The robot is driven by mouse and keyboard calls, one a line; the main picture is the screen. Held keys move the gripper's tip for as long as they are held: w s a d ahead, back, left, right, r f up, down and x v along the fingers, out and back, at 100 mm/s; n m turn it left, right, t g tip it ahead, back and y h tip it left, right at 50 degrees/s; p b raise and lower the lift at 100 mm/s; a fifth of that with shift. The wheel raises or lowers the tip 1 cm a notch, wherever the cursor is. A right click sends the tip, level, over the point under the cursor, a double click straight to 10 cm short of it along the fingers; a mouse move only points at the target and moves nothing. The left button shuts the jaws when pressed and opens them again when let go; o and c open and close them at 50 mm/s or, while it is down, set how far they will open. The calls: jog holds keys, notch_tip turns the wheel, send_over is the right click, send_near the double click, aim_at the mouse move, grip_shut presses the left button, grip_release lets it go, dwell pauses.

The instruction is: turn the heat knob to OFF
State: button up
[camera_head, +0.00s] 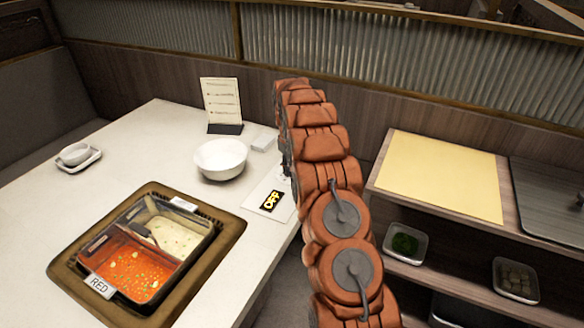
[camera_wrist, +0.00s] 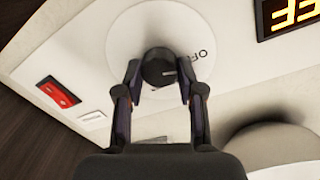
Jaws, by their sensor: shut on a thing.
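The heat knob (camera_wrist: 158,66) is a small dark round knob on a white dial plate (camera_wrist: 125,35) in the wrist view. Its light pointer line points to the right. The OFF label is printed on the plate just right of the knob. My gripper (camera_wrist: 159,84) is shut on the knob, one fingertip on each side.
A red rocker switch (camera_wrist: 58,92) sits left of the dial. The two-well pot (camera_head: 105,240) of red and pale broth is sunk in the table. A white bowl (camera_head: 220,159) and a menu stand (camera_head: 222,104) are close to the panel. A shelf cart (camera_head: 375,184) stands at right.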

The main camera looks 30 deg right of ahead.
jog(key=o, duration=1.1)
jog(key=shift+o, duration=0.2)
jog(key=shift+r, duration=0.1)
notch_tip(320, 180, up, 12)
jog(key=shift+a, duration=0.35)
